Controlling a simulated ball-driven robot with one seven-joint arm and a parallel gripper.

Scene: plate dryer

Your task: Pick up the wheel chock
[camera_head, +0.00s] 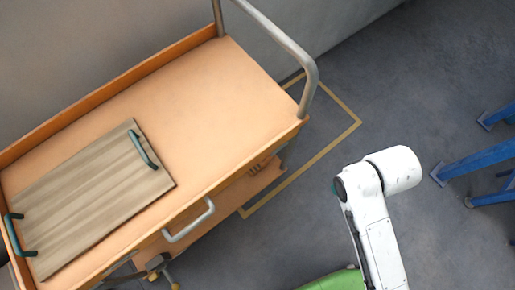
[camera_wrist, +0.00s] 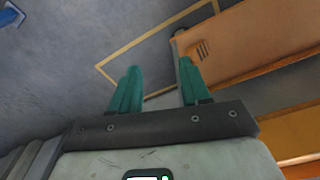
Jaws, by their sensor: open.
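Beyond the fingers are the grey floor and the cart's lower shelf (camera_wrist: 225,48). In the head view my white arm is right of the cart, and the fingers are hidden.
An orange cart (camera_head: 215,85) with a metal handle (camera_head: 290,45) fills the left. A wooden tray (camera_head: 95,200) with green handles lies on its top. A yellow floor outline (camera_head: 325,150) runs beside it. Blue metal legs (camera_head: 475,160) stand at the right. Floor between is clear.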

